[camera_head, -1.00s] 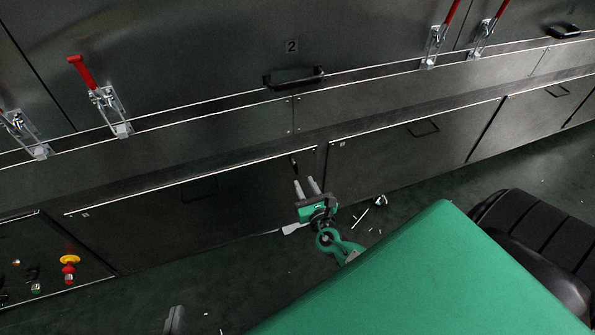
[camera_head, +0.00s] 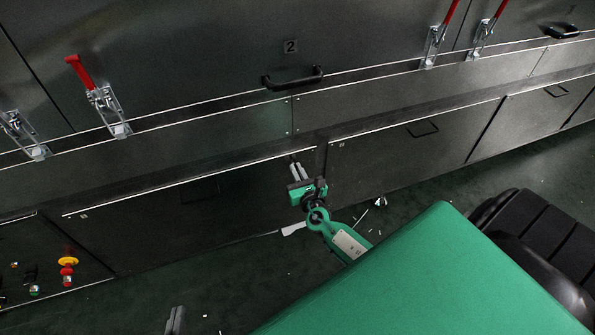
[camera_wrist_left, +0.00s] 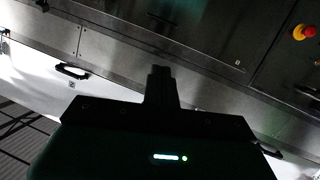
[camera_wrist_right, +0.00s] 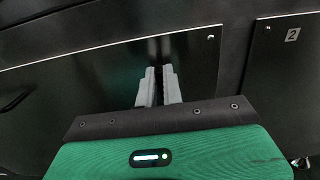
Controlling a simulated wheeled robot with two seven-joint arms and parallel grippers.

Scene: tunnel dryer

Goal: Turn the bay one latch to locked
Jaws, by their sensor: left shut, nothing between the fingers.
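The bay one latch (camera_head: 293,158) is a small dark handle at the upper right corner of a dark lower door (camera_head: 190,195). In the right wrist view the latch (camera_wrist_right: 157,48) is dark and hard to make out, just beyond and between the fingertips. My right gripper (camera_head: 297,169), green with grey fingers, reaches up to it. Its fingers (camera_wrist_right: 159,78) are close together with a narrow gap, seemingly closed around the latch, whose angle I cannot read. My left gripper (camera_head: 175,317) shows only its grey fingers at the bottom edge; it is shut and empty in the left wrist view (camera_wrist_left: 160,72).
A neighbouring lower door carries a 2 label (camera_wrist_right: 292,35). Red-handled clamps (camera_head: 100,95) and a black handle (camera_head: 292,78) are on the upper panels. A control panel with a yellow and red button (camera_head: 68,262) is at lower left. Scraps lie on the floor.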

